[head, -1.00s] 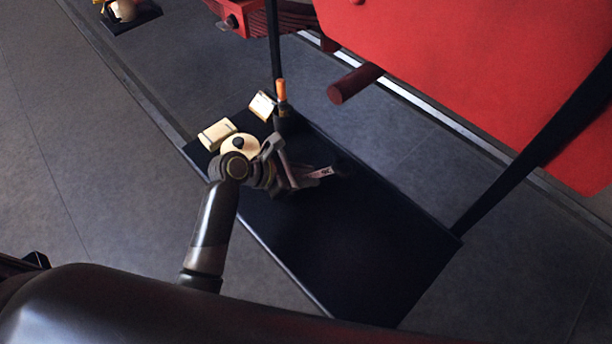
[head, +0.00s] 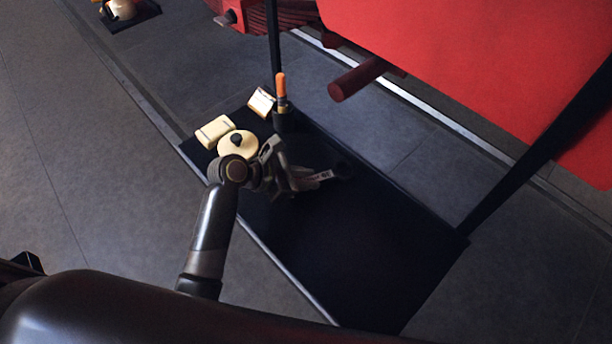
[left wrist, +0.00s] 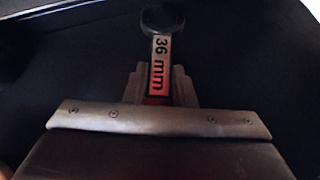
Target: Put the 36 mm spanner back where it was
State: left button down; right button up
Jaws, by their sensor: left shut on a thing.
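My left gripper (head: 296,178) is shut on the 36 mm spanner (head: 322,176) over the dark bench top (head: 350,240). In the left wrist view the spanner (left wrist: 160,62) points away from the gripper (left wrist: 160,90), its "36 mm" label and dark round end showing beyond the fingers. Its other end is hidden by the gripper. I cannot tell whether the spanner touches the bench top. My right gripper does not show.
Left of the spanner stand a cream round tin with a dark knob (head: 236,146), a cream block (head: 215,131), a small white card (head: 262,102) and an orange-handled tool in a dark holder (head: 281,88). A dark red rod (head: 357,79) juts out above. The right part of the bench is clear.

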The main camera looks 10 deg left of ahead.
pick_arm(q)
jog(key=shift+f, duration=0.35)
jog(key=c, duration=1.2)
grip_release()
jog(key=shift+o, duration=0.4)
jog(key=shift+f, duration=0.1)
jog(key=v, duration=1.7)
jog(key=shift+a, duration=0.25)
